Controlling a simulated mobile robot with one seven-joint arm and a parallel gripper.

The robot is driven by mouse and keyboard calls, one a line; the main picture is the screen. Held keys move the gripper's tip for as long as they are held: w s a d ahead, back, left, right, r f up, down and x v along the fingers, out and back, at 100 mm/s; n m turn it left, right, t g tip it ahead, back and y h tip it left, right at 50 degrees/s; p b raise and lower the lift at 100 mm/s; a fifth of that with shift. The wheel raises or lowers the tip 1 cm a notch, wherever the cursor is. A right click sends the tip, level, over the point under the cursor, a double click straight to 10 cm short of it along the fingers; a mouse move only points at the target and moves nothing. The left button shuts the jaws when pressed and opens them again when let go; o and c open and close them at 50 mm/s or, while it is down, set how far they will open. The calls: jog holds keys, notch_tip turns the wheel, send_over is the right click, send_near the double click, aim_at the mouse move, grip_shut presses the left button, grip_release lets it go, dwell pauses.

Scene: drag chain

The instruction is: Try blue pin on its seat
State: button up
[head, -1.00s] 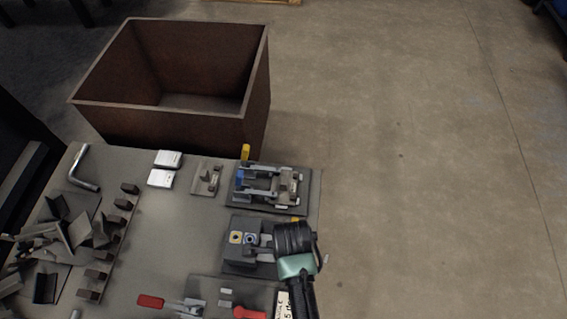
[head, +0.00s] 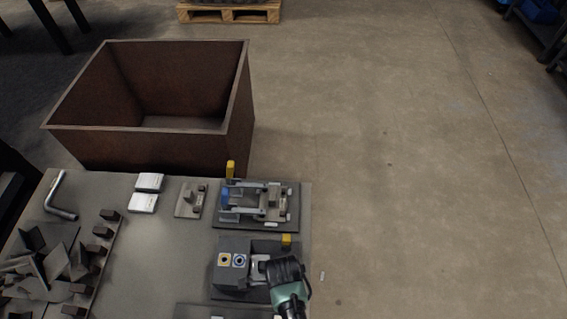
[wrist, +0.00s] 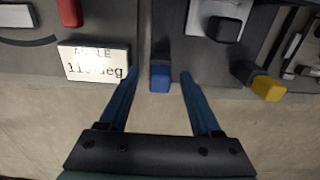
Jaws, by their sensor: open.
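A blue pin (wrist: 160,78) shows in the wrist view at the edge of a dark plate, between the fingertips of my gripper (wrist: 160,74). My gripper is open, with one finger either side of the pin; I cannot tell if they touch it. In the head view my wrist (head: 285,270) hides the pin and the fingers. The blue-ringed seat (head: 240,261) is on top of a dark block, right of a yellow-ringed seat (head: 224,260). A yellow pin (wrist: 268,88) stands right of the blue pin in the wrist view, and shows in the head view (head: 286,240).
A label reading 110 deg (wrist: 94,62) lies left of my fingers. A clamp fixture (head: 256,205) with blue and yellow parts stands behind the seat block. A large brown bin (head: 236,115) stands behind the table. Metal scraps lie at left. Open floor is right of the table.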

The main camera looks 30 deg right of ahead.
grip_shut()
jog(key=shift+r, duration=0.2)
jog(key=shift+r+p, duration=2.85)
jog(key=shift+p, duration=0.4)
